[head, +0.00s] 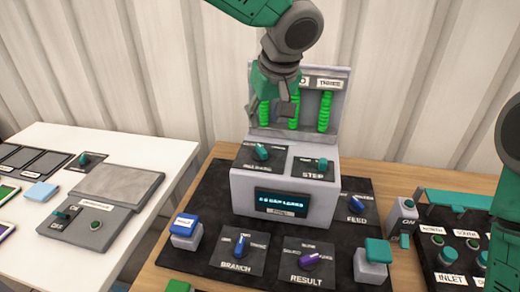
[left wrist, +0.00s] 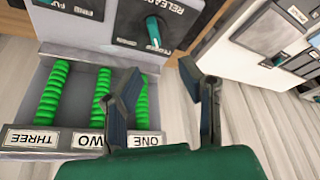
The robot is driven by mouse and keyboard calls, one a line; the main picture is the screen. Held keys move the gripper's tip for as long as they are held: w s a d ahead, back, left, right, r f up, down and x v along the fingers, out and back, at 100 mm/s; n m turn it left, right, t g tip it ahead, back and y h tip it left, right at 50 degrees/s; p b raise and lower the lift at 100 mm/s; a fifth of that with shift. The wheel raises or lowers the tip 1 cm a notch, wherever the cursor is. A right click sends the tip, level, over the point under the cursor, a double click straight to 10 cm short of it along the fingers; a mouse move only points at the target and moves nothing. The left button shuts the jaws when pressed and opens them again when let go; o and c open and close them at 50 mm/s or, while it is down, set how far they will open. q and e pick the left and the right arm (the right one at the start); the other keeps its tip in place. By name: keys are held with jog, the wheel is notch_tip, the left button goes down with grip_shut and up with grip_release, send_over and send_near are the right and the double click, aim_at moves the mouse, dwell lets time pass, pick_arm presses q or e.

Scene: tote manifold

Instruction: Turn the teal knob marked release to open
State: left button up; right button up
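The teal release knob (head: 261,152) is on the sloped top of the grey machine (head: 243,188), on the left panel. It also shows in the left wrist view (left wrist: 153,32), beside the label RELEASE; I cannot read which setting it points to. My left gripper (head: 273,108) hangs above and behind the knob, in front of the upright back plate. In the left wrist view its two fingers (left wrist: 163,85) are apart with nothing between them, and the knob lies beyond the tips, not touching. My right gripper is outside the views; part of my right arm shows at the right edge.
Green coils (head: 324,112) stand on the back plate next to the left gripper. A STEP knob (head: 323,164) sits right of the release knob. BRANCH (head: 239,246), RESULT (head: 309,259) and FEED (head: 357,203) knobs surround the machine. A white table (head: 130,150) stands at left.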

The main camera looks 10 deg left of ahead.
aim_at(263, 149)
pick_arm(q)
jog(key=x, duration=0.3)
jog(key=d+x, duration=0.1)
jog(key=x, duration=0.7)
jog(key=shift+d+f, duration=0.15)
jog(key=shift+f, duration=0.1)
jog(key=shift+a+f, duration=0.25)
jog(key=shift+a, duration=0.4)
jog(key=shift+d, duration=0.45)
grip_shut()
jog(key=shift+d, duration=0.1)
